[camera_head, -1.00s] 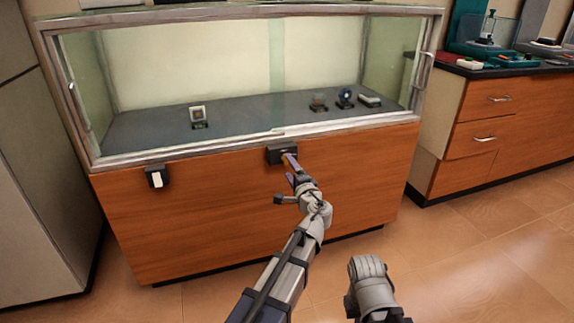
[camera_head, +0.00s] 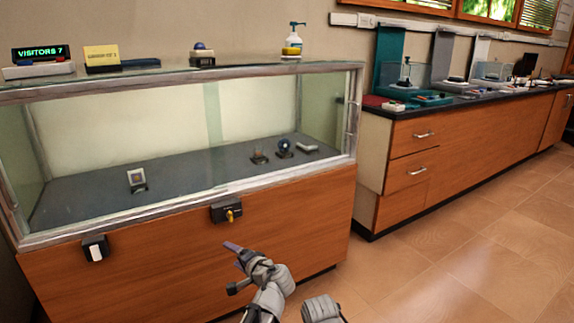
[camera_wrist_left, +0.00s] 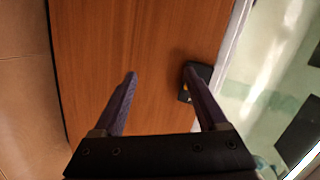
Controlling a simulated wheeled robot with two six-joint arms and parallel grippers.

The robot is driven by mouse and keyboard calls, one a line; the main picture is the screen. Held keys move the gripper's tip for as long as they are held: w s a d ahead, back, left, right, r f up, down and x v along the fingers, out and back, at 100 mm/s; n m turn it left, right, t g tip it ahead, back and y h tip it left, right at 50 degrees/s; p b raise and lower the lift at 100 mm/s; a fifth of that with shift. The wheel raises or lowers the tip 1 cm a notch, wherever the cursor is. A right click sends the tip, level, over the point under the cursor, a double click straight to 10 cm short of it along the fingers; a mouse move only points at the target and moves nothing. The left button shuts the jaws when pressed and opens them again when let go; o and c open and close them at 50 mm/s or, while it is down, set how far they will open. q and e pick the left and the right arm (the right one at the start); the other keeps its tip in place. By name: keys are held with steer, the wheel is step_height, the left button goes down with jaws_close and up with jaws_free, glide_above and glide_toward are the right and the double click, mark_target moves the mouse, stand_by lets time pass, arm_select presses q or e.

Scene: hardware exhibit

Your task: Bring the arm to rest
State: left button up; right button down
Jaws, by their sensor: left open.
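My left gripper (camera_head: 236,255) is in front of the wood-fronted display case (camera_head: 150,265), empty. In the left wrist view its two purple fingers are spread apart (camera_wrist_left: 160,73). A black lock box (camera_head: 226,211) with a yellow piece (camera_head: 230,215) in it is fixed to the case front, up and left of the fingertips in the head view and apart from them. The box also shows in the left wrist view (camera_wrist_left: 205,70), partly hidden behind one finger. A grey part of my right arm shows at the bottom edge; its gripper is not in view.
A black box with a white switch (camera_head: 95,250) is on the case front at left. A soap bottle (camera_head: 295,38) and a lit sign (camera_head: 40,53) stand on the glass top. A drawer counter (camera_head: 420,165) stands at right. Open tiled floor (camera_head: 470,255) lies before it.

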arm_select(q)
steer(key=s+d+f+n+g+h+p, duration=0.15)
steer(key=s+d+g+h+p, duration=0.45)
steer(key=s, duration=0.6)
steer(key=s+d+f+n+g+h+p, duration=0.15)
steer(key=s+d+g+p, duration=0.45)
steer(key=s, duration=0.6)
step_height(320, 180, up, 36)
steer(key=d+t+p, duration=0.1)
steer(key=p, duration=3.3)
steer(key=shift+w+d+r+h, duration=0.2)
steer(key=shift+w+h, duration=0.05)
steer(key=shift+h, duration=0.2)
arm_select(e)
step_height(320, 180, up, 48)
steer(key=shift+s, duration=0.1)
